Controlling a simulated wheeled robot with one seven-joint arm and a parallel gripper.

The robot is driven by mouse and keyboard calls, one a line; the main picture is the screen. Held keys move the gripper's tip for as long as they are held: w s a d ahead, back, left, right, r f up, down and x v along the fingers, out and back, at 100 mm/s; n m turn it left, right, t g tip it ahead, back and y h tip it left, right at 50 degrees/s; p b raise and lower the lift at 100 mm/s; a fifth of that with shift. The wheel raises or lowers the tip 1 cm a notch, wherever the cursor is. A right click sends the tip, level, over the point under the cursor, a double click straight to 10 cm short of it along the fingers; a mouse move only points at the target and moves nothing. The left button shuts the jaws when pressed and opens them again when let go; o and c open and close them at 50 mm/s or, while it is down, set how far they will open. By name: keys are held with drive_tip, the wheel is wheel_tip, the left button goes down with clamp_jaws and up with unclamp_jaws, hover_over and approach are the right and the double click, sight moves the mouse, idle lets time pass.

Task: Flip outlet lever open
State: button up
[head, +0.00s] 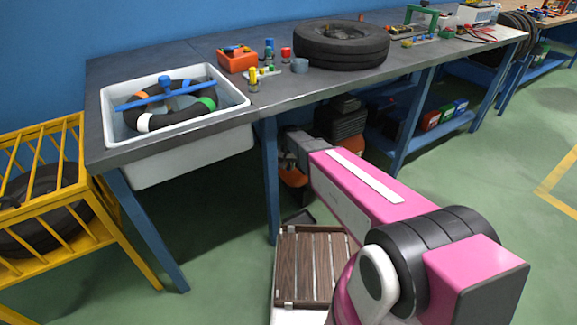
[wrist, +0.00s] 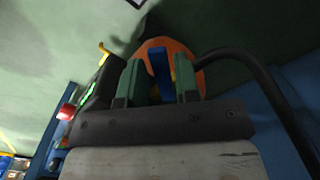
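In the wrist view my gripper (wrist: 160,80) shows two green fingers standing apart. A narrow blue upright piece (wrist: 160,72) shows in the gap between them, possibly the outlet lever. Thin gaps seem to show on both sides of it, so contact is not clear. Behind it is a rounded orange body (wrist: 190,58), seemingly the tank of the compressor. In the head view my arm reaches under the workbench, and my fingers are hidden there. An orange part (head: 292,178) shows below the arm's end, and a dark machine (head: 345,122) stands behind it.
The workbench (head: 270,90) is above my gripper, with a blue leg (head: 270,185) just left of it. A dark hose (wrist: 262,72) curves right of the fingers. A slatted wooden platform (head: 312,265) is below my arm. A yellow cage (head: 60,200) stands at left.

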sight(288, 167)
wheel_tip(288, 167, up, 11)
idle(0.7)
drive_tip(key=shift+f, duration=0.1)
